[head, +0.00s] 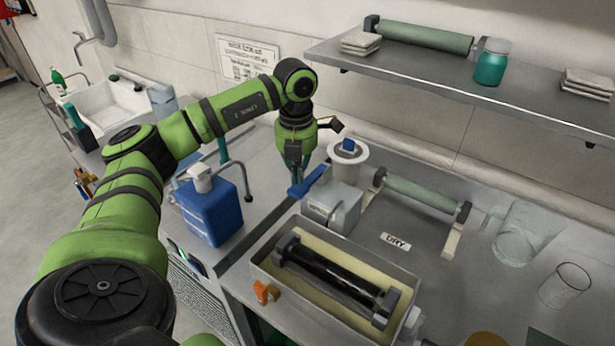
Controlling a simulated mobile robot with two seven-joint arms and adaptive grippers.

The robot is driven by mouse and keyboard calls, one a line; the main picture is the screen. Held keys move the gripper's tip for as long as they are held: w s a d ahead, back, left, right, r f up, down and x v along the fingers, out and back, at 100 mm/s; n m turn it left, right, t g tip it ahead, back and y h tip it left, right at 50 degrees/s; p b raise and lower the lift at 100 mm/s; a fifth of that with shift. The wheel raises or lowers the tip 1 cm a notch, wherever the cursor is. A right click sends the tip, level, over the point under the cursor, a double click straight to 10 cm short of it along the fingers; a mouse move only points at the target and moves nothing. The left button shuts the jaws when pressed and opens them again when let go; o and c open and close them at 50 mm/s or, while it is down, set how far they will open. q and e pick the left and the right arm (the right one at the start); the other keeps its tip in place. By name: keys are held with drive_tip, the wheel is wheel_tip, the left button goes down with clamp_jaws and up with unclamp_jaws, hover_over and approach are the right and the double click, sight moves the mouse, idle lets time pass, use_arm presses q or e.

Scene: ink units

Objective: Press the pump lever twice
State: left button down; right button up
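My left gripper (296,181) points down just above and behind the lever's outer end. Its fingertips look close together, with nothing seen between them. Whether they touch the lever I cannot tell. My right gripper is not in view.
A blue jug (212,212) with a white cap stands left of the pump. A tray (262,258) with a black roller lies in front. A green roller (420,193) on a stand and clear glass vessels (521,235) are to the right. A shelf (455,83) overhangs the back.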

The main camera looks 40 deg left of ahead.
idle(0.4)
use_arm(q)
wheel_tip(320, 180, up, 6)
drive_tip(key=p, duration=0.5)
idle(0.4)
